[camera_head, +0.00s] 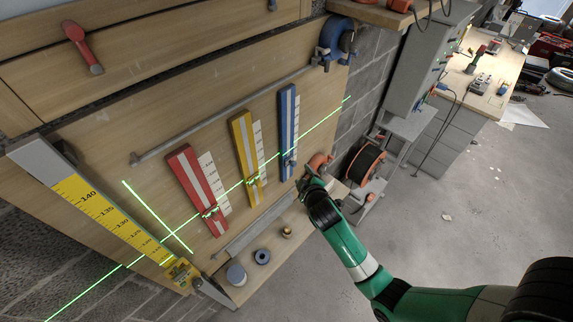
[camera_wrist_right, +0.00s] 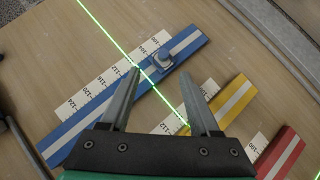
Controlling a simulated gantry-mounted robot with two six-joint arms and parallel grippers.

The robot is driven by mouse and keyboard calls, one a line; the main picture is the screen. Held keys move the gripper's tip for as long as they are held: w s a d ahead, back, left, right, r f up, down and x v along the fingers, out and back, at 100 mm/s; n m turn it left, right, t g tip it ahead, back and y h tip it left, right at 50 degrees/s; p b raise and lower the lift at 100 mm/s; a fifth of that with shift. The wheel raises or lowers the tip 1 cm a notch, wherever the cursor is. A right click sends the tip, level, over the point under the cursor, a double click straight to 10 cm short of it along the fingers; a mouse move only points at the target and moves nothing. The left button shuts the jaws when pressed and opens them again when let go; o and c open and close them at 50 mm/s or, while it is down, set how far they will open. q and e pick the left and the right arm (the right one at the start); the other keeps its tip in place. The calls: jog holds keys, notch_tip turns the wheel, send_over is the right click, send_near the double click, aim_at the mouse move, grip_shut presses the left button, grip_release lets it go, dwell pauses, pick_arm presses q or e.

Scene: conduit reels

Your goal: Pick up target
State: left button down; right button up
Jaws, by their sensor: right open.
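No object is marked as the target, so I cannot tell which one it is. A blue rail (camera_head: 288,115) with a pale stripe is on the wooden board, and it also shows in the right wrist view (camera_wrist_right: 100,117). A small blue-and-white slider (camera_wrist_right: 161,57) sits on it. My right gripper (camera_wrist_right: 160,76) is open, with nothing between its fingers; in the wrist view its tips appear over or near the blue rail, below the slider. In the head view the right gripper (camera_head: 304,184) is near the rail's lower end. My left gripper is not in view.
A yellow rail (camera_head: 242,140) and a red rail (camera_head: 190,175) stand beside the blue one, each with a white scale. A green laser line crosses them. An orange tool (camera_head: 318,163) and a cable reel (camera_head: 364,165) are close to my right gripper. Small rolls lie on the lower ledge.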

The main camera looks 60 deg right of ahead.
aim_at(294, 165)
jog(key=b+x, duration=0.1)
jog(key=x, duration=0.2)
jog(key=b+x, duration=0.1)
jog(key=x, duration=0.3)
jog(key=b+x, duration=0.1)
jog(key=x, duration=0.2)
jog(key=shift+w+a+f, duration=0.2)
jog(key=shift+w+f, duration=0.15)
jog(key=shift+w+d+f+b, duration=0.1)
jog(key=shift+w+d+b, duration=0.2)
jog(key=shift+d+b, duration=0.1)
grip_shut()
